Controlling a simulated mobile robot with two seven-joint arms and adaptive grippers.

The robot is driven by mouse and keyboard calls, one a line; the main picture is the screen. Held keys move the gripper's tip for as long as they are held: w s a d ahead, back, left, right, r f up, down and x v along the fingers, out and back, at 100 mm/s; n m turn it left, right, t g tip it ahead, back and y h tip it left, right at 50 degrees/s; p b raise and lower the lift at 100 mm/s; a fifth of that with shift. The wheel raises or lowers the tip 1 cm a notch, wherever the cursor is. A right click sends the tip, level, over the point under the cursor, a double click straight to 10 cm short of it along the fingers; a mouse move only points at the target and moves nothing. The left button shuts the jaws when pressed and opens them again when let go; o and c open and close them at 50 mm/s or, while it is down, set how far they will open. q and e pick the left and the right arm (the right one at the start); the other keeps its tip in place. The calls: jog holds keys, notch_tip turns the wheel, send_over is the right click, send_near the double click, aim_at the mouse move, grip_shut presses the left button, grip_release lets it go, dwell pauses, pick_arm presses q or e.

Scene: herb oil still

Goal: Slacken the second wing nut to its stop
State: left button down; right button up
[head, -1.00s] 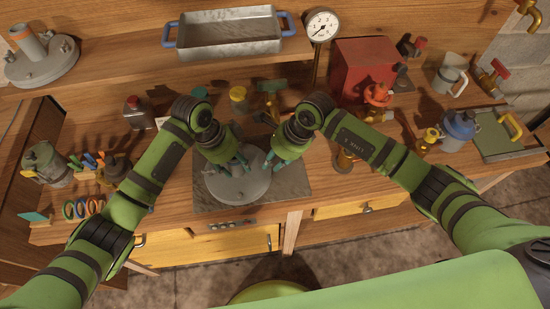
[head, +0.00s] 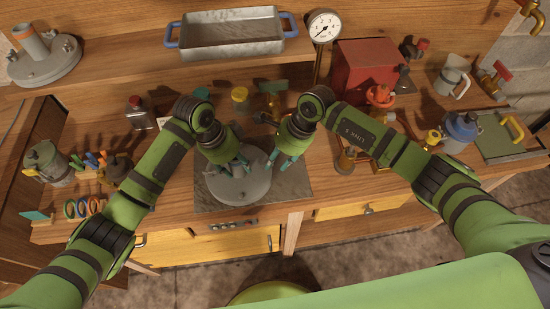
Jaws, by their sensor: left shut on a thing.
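The grey round metal still lid (head: 240,188) lies on a dark grey plate on the bench, with a small raised knob in its middle. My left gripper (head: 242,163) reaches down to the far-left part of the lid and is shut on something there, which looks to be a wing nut. The nut itself is hidden by the fingers. My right gripper (head: 279,165) is at the far-right edge of the lid, fingers pointing down and apart, with nothing visible between them. I cannot make out any other wing nut on the lid.
The dark grey plate (head: 294,190) surrounds the lid. A red box (head: 363,66), brass fittings and a blue-topped jug (head: 458,128) stand to the right. A yellow-lidded jar (head: 240,97) is behind my grippers. Colored rings (head: 82,208) sit at the left.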

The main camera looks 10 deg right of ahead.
pick_arm(q)
jog(key=shift+f, duration=0.1)
pick_arm(e)
jog(key=shift+s+a, duration=0.15)
jog(key=shift+a, duration=0.05)
jog(key=shift+r, duration=0.2)
jog(key=v, duration=1.1)
jog(key=shift+d+r, duration=0.25)
jog(key=shift+r, duration=0.05)
